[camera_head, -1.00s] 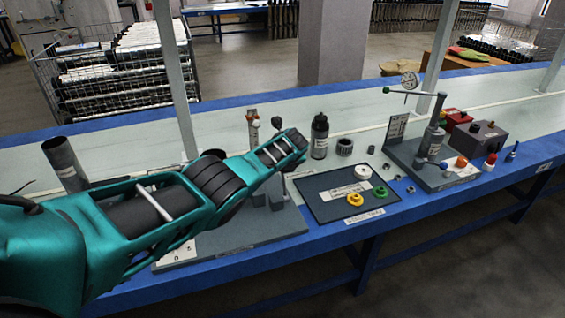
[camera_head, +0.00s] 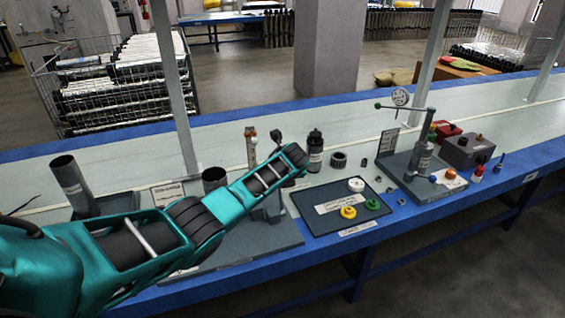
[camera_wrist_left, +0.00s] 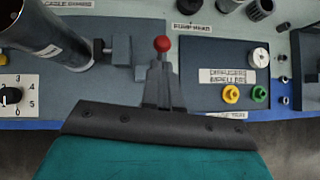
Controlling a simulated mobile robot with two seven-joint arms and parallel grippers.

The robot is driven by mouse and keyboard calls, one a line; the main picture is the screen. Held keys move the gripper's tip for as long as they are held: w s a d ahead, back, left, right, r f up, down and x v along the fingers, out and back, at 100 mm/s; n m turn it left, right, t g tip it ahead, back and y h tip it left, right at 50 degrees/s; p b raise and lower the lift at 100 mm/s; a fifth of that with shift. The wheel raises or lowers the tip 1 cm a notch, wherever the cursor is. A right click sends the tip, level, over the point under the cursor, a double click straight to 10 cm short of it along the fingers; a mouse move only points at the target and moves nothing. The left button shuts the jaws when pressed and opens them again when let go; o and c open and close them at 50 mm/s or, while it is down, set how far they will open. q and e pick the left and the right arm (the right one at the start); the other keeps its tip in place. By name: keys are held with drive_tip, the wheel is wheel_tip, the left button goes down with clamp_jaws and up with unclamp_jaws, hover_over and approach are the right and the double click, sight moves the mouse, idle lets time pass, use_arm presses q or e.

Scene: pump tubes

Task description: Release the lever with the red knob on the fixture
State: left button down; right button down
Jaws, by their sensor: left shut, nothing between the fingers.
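The red knob (camera_wrist_left: 162,44) shows in the left wrist view, at the middle of the picture. The grey fixture base (camera_wrist_left: 80,82) lies beneath and to the left, with a dark tube (camera_wrist_left: 32,32) and grey blocks on it. My left gripper (camera_wrist_left: 159,66) is shut and empty, its fingertips right by the knob; I cannot tell whether they touch it. In the head view my left forearm crosses the fixture base (camera_head: 235,243) and hides the knob and most of the lever. My right gripper is in neither view.
A dark tray (camera_head: 320,228) with white, yellow and green parts lies right of the fixture. A black bottle (camera_head: 315,150) stands behind it. A gauge stand (camera_head: 422,155) and control boxes (camera_head: 467,152) are farther right. The strip of bench behind is largely clear.

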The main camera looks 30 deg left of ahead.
use_arm(q)
drive_tip(key=shift+s+d+r, duration=0.2)
drive_tip(key=shift+s+r, duration=0.15)
drive_tip(key=shift+r, duration=0.55)
drive_tip(key=shift+s+d+r, duration=0.25)
drive_tip(key=shift+s+r, duration=0.05)
drive_tip(key=shift+r, duration=0.65)
drive_tip(key=shift+s+d+r, duration=0.2)
drive_tip(key=shift+s+r, duration=0.15)
drive_tip(key=shift+r, duration=0.55)
